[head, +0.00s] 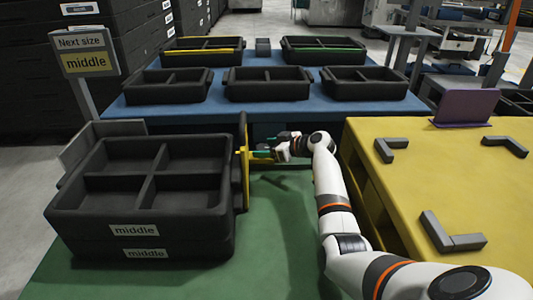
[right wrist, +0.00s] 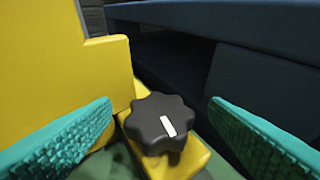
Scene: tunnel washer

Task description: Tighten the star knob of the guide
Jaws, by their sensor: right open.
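The star knob (right wrist: 160,124) is black and lobed, with a white line mark on its top, in the right wrist view. It sits on a yellow foot of the guide (right wrist: 70,70). In the head view the guide (head: 243,160) is a yellow upright plate against the right side of the crate marked "middle". My right gripper (right wrist: 165,130) is open, its two teal fingers on either side of the knob with gaps to it. In the head view my right gripper (head: 265,153) is at the guide and hides the knob. My left gripper is not in view.
Stacked black crates (head: 140,245) labelled "middle" stand on the green table (head: 285,250). A sign (head: 85,52) reads "Next size middle". A blue table (head: 205,112) with several black trays is behind. A yellow table (head: 450,185) with grey corner brackets stands at the right.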

